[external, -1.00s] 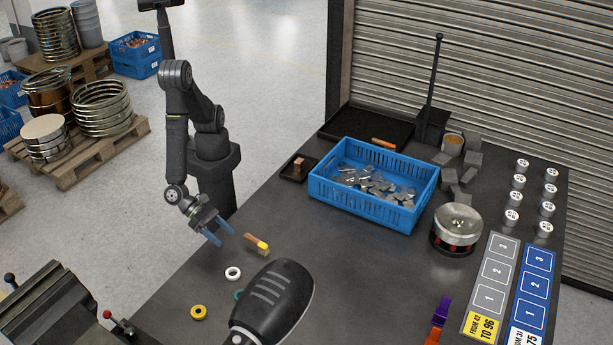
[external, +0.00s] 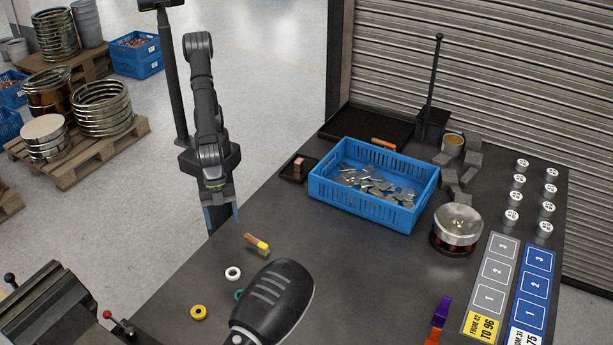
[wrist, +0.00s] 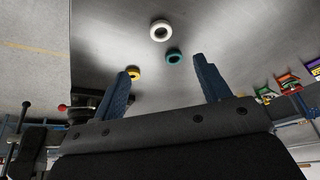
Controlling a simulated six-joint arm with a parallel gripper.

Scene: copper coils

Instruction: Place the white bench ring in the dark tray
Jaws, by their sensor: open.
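The white bench ring (external: 233,278) lies flat on the dark bench near its left edge. It also shows at the top of the wrist view (wrist: 160,38), beyond my fingertips. My gripper (external: 222,214) is open and empty, with blue fingers pointing down by the bench's left edge, apart from the ring. A large dark tray (external: 340,131) lies at the back of the bench with an orange-brown piece at its front right. A smaller dark tray (external: 288,177) with a copper-coloured block stands left of the blue crate.
A teal ring (wrist: 174,63) and a yellow ring (external: 198,318) lie near the white one. A black rounded head (external: 272,300) partly hides the teal ring. A yellow-tipped block (external: 256,243) lies behind. The blue crate (external: 360,205) holds metal pieces. Bench centre is clear.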

